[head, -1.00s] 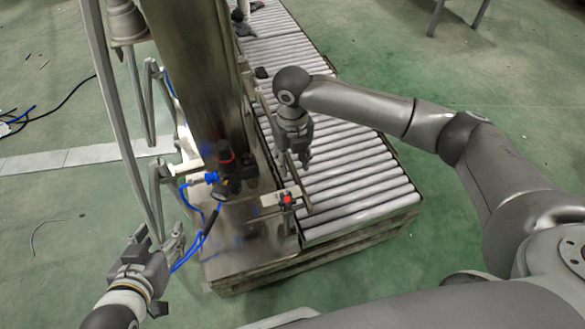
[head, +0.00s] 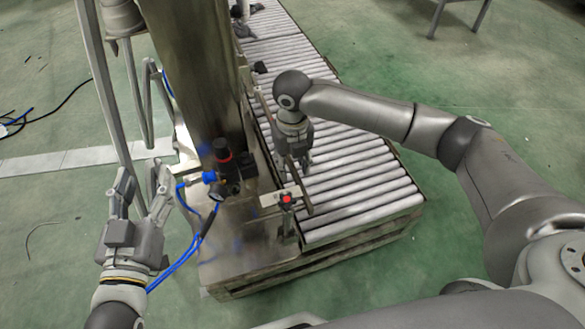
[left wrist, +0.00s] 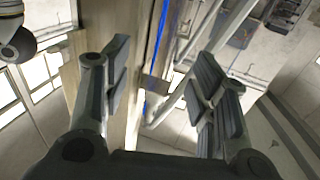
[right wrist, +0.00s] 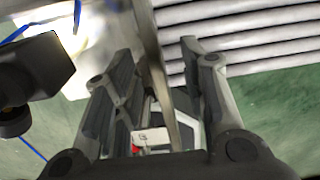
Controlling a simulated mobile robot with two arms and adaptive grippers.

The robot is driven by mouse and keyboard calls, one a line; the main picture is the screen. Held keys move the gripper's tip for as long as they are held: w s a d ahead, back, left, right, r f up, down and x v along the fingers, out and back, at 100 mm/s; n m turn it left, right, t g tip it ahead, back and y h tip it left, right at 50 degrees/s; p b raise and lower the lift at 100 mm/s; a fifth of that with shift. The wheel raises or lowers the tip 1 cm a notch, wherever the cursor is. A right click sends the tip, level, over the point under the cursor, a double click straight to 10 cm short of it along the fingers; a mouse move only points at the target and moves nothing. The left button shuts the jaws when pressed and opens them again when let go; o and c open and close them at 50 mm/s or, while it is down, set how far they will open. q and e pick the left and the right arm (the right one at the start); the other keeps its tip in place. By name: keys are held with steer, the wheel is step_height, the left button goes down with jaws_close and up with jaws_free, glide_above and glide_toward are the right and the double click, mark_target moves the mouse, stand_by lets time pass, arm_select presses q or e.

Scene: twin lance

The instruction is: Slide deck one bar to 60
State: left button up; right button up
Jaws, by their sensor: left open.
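A thin brown metal bar (head: 271,122) runs lengthwise along the column side of the roller conveyor. My right gripper (head: 303,168) is over the bar near its front end. In the right wrist view the bar (right wrist: 153,60) passes between the fingers of my right gripper (right wrist: 158,55), which stand apart with gaps on both sides. A small pale plate (head: 272,200) with a red knob (head: 287,198) sits by the bar's near end. No readable scale number shows. My left gripper (head: 143,190) is open and empty, left of the column; its fingers (left wrist: 163,58) also show apart in its wrist view.
The steel column (head: 200,75) rises between my arms. A black regulator with a red top (head: 224,155) and blue hoses (head: 180,257) lie close to my left gripper. The roller deck (head: 360,185) is bare near my right gripper. Green floor is open at right.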

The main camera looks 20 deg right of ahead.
steer(key=shift+f+b, duration=0.5)
steer(key=shift+b, duration=0.05)
arm_select(q)
step_height(320, 180, up, 7)
steer(key=s+t+h, duration=0.1)
steer(key=t, duration=0.3)
steer(key=shift+d+f+h, duration=0.15)
steer(key=shift+d+h, duration=0.2)
steer(key=shift+h, duration=0.05)
arm_select(e)
steer(key=shift+f, duration=0.1)
arm_select(q)
steer(key=shift+s, duration=0.1)
arm_select(e)
jaws_close()
